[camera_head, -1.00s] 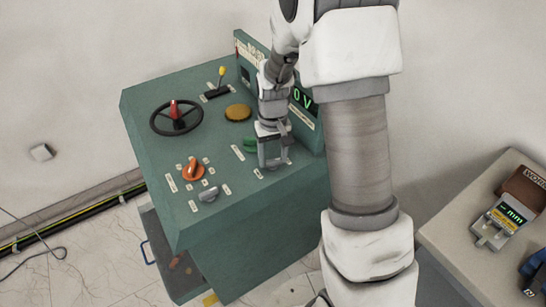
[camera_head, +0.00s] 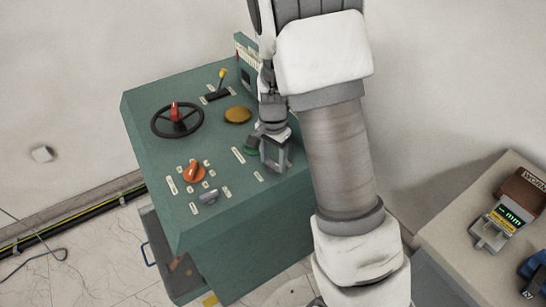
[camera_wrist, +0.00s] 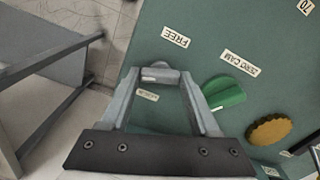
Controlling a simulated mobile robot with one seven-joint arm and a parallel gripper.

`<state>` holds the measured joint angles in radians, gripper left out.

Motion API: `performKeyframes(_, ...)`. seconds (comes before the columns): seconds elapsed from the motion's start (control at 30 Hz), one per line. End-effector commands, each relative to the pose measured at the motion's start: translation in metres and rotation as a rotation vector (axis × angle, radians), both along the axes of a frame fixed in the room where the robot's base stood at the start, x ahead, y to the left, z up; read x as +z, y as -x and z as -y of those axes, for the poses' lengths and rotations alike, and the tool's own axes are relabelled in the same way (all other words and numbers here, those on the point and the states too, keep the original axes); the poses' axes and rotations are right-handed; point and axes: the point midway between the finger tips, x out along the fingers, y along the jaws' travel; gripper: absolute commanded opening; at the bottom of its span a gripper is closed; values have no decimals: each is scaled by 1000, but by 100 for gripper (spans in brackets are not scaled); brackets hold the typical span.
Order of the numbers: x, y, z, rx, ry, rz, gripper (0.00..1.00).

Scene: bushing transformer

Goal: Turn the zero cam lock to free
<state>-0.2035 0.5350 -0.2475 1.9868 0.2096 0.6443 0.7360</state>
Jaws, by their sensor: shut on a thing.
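My gripper (camera_head: 273,160) is over the near right part of the green console top (camera_head: 215,150). In the wrist view, my gripper (camera_wrist: 160,78) is shut on a small grey lock knob (camera_wrist: 160,74), with its fingertips on either side. The FREE label (camera_wrist: 176,37) lies beyond the knob, up and slightly right. The ZERO CAM label (camera_wrist: 240,63) is to the right. Another label (camera_wrist: 147,95), too unclear to read, lies between my fingers. In the head view my gripper hides the knob.
A green knob (camera_wrist: 223,92) sits close to my right finger in the wrist view; a yellow knob (camera_wrist: 270,130) is beyond it. A black handwheel (camera_head: 177,119), orange selector (camera_head: 194,172) and grey knob (camera_head: 208,196) share the console. A bench (camera_head: 470,225) stands right.

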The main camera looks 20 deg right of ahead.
Motion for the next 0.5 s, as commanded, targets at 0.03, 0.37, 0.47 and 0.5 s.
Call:
performKeyframes(0.03, 2, 0, 0, -37, 1, 1, 7)
performKeyframes(0.37, 2, -1, 0, -256, 0, 1, 7)
performKeyframes(0.47, 1, -1, 0, -297, 1, 2, 7)
performKeyframes(0.5, 1, -1, 0, -310, 1, 2, 7)
